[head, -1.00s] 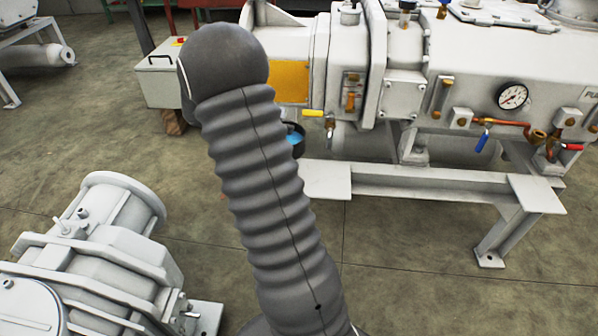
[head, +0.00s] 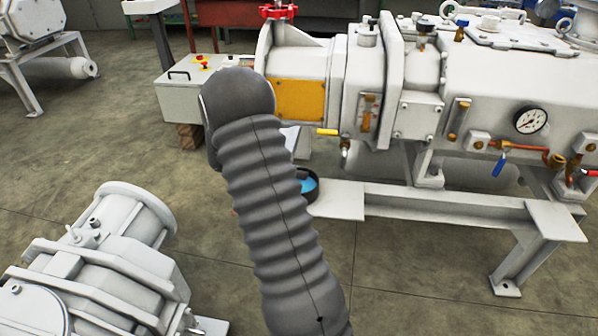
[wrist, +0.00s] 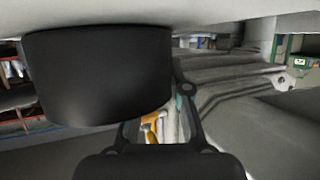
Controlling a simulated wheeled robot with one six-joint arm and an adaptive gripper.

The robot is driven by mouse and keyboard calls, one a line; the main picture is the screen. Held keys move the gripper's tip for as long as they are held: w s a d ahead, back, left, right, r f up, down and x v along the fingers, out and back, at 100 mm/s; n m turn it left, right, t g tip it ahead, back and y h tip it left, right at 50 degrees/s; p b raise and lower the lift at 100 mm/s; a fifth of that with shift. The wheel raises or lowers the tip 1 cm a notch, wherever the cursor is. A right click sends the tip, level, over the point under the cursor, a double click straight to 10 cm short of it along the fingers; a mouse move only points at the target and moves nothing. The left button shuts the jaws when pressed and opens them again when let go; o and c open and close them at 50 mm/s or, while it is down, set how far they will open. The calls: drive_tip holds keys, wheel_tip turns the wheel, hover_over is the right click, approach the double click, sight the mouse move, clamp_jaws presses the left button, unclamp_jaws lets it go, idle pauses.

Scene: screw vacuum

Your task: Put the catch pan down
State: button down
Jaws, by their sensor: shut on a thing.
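The catch pan (head: 307,184) is a round black pan with blue inside. It shows partly beside my grey ribbed arm in the head view, low by the machine's frame; the arm hides its left part. In the wrist view its dark outer wall (wrist: 98,75) fills the upper left, close to the camera. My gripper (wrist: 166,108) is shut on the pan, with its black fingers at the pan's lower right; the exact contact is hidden. In the head view my arm hides the gripper. I cannot tell whether the pan touches anything below.
The white vacuum pump (head: 445,95) stands on a grey steel frame (head: 455,210) just right of the pan. A yellow-handled valve (head: 328,132) sits above it. A grey control box (head: 195,97) stands behind my arm. Another white machine (head: 100,255) is at lower left. Floor between them is clear.

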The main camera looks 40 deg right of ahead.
drive_tip(key=c, duration=1.1)
unclamp_jaws()
